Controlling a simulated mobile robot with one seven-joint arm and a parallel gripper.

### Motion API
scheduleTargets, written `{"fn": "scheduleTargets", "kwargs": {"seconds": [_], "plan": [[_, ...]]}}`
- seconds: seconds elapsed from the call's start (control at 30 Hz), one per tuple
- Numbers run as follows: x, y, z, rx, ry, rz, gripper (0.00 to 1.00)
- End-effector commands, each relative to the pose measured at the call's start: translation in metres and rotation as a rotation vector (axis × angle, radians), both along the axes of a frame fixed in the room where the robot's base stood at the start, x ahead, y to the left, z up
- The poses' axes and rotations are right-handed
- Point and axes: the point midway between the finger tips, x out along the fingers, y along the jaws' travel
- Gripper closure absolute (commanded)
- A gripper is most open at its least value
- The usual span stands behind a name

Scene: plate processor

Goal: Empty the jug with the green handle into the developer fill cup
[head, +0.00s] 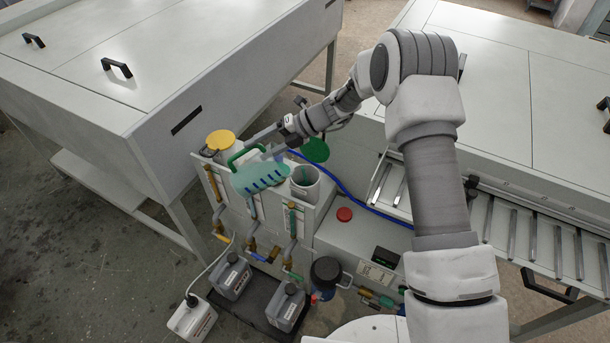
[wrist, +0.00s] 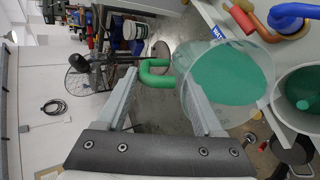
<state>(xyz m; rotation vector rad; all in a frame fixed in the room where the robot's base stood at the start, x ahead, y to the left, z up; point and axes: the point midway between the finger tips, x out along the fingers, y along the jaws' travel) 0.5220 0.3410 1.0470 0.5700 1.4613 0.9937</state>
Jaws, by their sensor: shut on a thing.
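The clear jug (head: 258,178) holds blue-green liquid and has a green handle (head: 246,152). It hangs over the front tank unit, just left of an open grey-white cup (head: 304,178). My gripper (wrist: 160,85) is shut on the green handle, which shows between the fingers in the wrist view. The jug body and its green liquid (wrist: 232,75) also show there. Beside the jug, an open cup (wrist: 302,95) with green liquid inside is at the right edge. I cannot read a developer label on the cup. The jug's exact tilt is hard to tell.
A green lid (head: 315,150) stands open behind the cup. A yellow lid (head: 221,140) is left of the jug. A red button (head: 344,214) and a blue hose (head: 345,188) lie to the right.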

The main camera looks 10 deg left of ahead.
Motion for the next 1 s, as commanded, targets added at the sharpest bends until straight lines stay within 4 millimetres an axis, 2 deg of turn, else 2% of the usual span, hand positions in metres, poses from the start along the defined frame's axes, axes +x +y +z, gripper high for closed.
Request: {"fn": "scheduleTargets", "kwargs": {"seconds": [1.0], "plan": [[0.004, -0.0089, 0.0004, 0.08, 0.03, 0.0, 1.0]]}}
